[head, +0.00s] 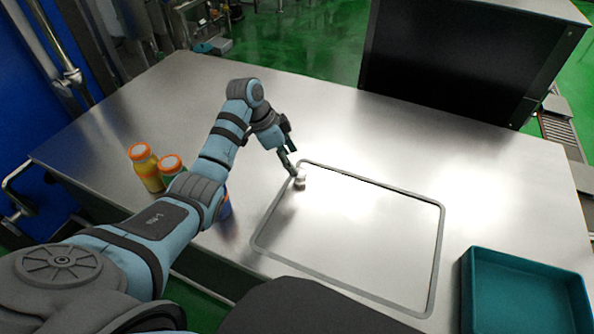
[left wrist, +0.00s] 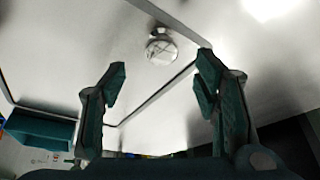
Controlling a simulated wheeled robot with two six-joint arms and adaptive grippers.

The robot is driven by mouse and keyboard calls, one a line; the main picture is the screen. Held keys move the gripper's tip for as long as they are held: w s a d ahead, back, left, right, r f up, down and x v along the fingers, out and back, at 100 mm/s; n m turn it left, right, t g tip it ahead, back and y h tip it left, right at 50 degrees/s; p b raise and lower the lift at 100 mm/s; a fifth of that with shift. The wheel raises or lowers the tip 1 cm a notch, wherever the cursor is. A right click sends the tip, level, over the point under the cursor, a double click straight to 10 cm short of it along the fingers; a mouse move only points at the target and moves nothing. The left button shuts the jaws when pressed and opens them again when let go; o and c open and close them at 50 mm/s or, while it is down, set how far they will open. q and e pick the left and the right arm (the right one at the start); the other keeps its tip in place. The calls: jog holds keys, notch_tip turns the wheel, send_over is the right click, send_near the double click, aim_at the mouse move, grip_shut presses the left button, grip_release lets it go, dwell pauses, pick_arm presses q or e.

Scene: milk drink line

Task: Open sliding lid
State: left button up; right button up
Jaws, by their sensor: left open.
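The sliding lid (head: 350,235) is a flat, shiny metal panel inside a grey rounded rectangular frame (head: 442,250) in the tabletop. A small pale round knob (head: 300,182) stands by the frame's upper left corner. In the left wrist view the knob (left wrist: 160,49) shows as a round metal disc beyond the fingertips. My left gripper (head: 291,167) is close to the knob. In the left wrist view its two fingers (left wrist: 160,72) are spread apart with nothing between them. Whether a finger touches the knob I cannot tell. My right gripper is not in view.
Bottles with orange caps (head: 147,170) stand left of my left arm, which partly hides others. A teal bin (head: 525,295) is at the lower right. A large black box (head: 465,60) stands at the back right.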

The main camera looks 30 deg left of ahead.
aim_at(300, 173)
pick_arm(q)
jog(key=b+x, duration=0.1)
jog(key=x, duration=0.3)
jog(key=shift+w+f, duration=0.2)
jog(key=shift+d+f, duration=0.2)
jog(key=shift+f, duration=0.2)
jog(key=shift+r, duration=0.1)
grip_shut()
